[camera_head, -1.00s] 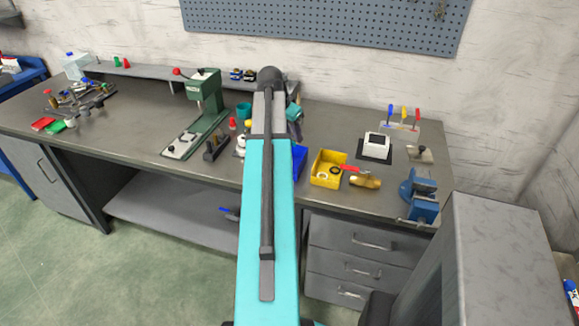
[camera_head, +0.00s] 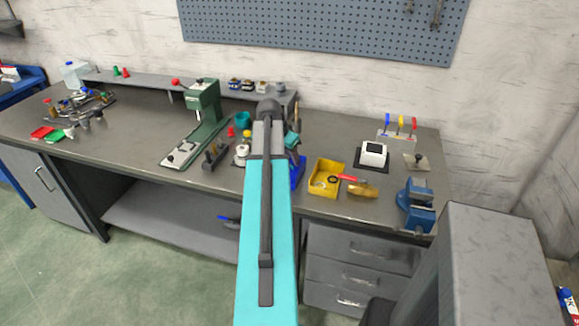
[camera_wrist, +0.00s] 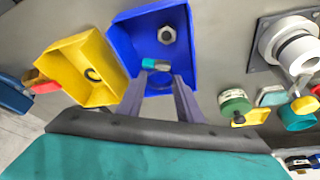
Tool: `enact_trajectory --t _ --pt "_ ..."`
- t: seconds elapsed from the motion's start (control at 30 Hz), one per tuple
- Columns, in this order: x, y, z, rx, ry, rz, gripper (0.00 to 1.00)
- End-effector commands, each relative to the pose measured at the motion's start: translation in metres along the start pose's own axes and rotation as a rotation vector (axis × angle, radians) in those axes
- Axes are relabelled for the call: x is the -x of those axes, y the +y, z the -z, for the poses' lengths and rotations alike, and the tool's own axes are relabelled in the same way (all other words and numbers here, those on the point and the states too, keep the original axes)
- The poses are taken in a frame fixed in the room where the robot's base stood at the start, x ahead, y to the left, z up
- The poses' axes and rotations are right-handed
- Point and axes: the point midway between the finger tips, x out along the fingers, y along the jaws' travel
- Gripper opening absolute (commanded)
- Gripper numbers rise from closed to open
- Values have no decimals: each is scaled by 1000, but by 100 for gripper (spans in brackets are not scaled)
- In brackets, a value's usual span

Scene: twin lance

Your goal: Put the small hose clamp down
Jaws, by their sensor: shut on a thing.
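In the wrist view my gripper (camera_wrist: 160,77) is shut on the small hose clamp (camera_wrist: 156,65), which shows as a small teal and grey piece between the fingertips, with a dark ring shape just below it. The gripper and clamp are over the open blue bin (camera_wrist: 204,60). Whether the clamp touches the bin floor, I cannot tell. A grey hex nut (camera_wrist: 167,35) lies in the bin, beyond the fingertips. In the head view the blue bin (camera_head: 298,172) is partly hidden by my arm, and the clamp cannot be made out.
A yellow bin (camera_head: 327,177) with a dark ring (camera_wrist: 93,74) inside stands beside the blue bin. A red-handled tool (camera_head: 350,179) lies next to it. A green press (camera_head: 205,115), a white device (camera_head: 373,153) and a blue vise (camera_head: 415,203) also stand on the bench (camera_head: 130,140).

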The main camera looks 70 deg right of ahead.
Motion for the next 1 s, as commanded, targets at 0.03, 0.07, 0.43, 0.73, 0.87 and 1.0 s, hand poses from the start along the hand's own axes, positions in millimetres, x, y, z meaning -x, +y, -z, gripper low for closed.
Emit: enact_trajectory --t 0.03,0.07,0.43,0.73,0.87,1.0 --pt "0 0 0 0 0 0 12" --pt "0 0 0 0 0 0 12" --pt "-23 1 -10 1 -2 -2 12" --pt "-35 0 -14 0 0 0 12" --pt "-34 0 -14 0 0 0 12" --pt "-36 0 -15 0 0 0 12"
